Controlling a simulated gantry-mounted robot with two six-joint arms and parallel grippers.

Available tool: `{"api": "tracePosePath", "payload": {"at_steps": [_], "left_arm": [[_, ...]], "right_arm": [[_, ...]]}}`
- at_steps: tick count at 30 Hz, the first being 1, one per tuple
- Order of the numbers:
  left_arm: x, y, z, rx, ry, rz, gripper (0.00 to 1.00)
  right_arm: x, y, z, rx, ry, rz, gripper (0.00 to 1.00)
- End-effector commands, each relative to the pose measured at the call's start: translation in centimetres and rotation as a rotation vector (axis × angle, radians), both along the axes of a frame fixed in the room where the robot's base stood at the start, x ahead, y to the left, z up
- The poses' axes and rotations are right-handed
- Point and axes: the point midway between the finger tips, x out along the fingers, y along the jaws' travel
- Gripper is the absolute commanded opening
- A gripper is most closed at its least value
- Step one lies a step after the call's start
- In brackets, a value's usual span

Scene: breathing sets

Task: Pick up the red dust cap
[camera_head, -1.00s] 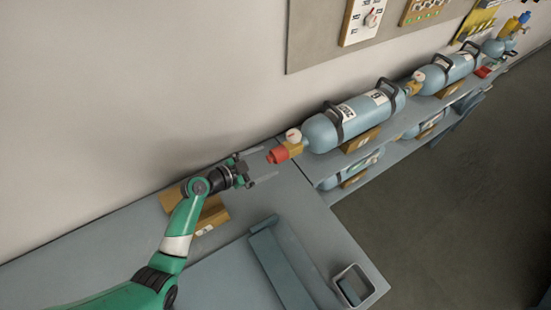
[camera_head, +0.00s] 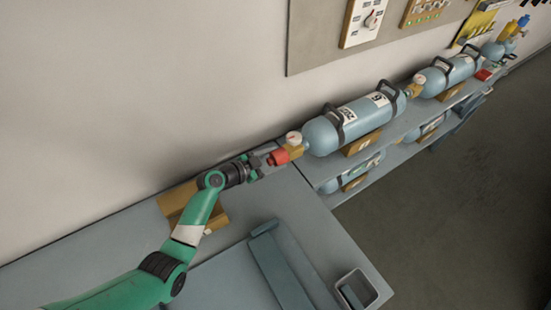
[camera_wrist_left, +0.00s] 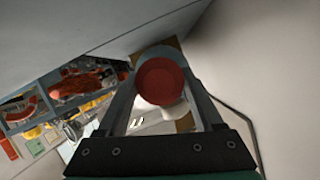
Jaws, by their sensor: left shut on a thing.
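The red dust cap (camera_head: 278,157) sits on the brass valve (camera_head: 293,149) at the near end of a blue cylinder (camera_head: 340,126) lying on its side on the shelf. My left gripper (camera_head: 270,159) is at the cap, with its fingers shut on it. In the left wrist view the round red face of the cap (camera_wrist_left: 160,80) shows between the two fingers (camera_wrist_left: 160,92). The cap still lines up with the valve. A round gauge (camera_head: 293,137) stands on top of the valve. My right gripper is not in view.
A wooden cradle (camera_head: 360,143) supports the cylinder. Another blue cylinder (camera_head: 448,75) lies farther along the shelf. A wooden block (camera_head: 176,200) is behind my left arm. A grey open bin (camera_head: 371,279) stands at the bench's front corner. The wall (camera_head: 120,90) is close behind.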

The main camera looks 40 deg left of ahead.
Motion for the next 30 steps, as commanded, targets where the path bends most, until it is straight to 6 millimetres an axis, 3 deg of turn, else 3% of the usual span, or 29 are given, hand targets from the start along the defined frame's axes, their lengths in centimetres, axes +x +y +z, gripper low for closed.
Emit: {"api": "tracePosePath", "payload": {"at_steps": [1, 6, 23, 30], "left_arm": [[0.0, 0.0, 0.0, 0.000, 0.000, 0.000, 0.32], [0.0, 0.0, 0.0, 0.000, 0.000, 0.000, 0.01], [0.0, 0.0, 0.7, 0.000, -0.002, 0.000, 0.00], [-3.5, 0.6, 0.7, -0.002, 0.000, 0.004, 0.00]], "right_arm": [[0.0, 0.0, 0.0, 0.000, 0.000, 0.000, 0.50], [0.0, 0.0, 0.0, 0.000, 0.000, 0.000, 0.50], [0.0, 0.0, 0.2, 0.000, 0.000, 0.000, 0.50], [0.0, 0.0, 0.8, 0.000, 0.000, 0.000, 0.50]]}}
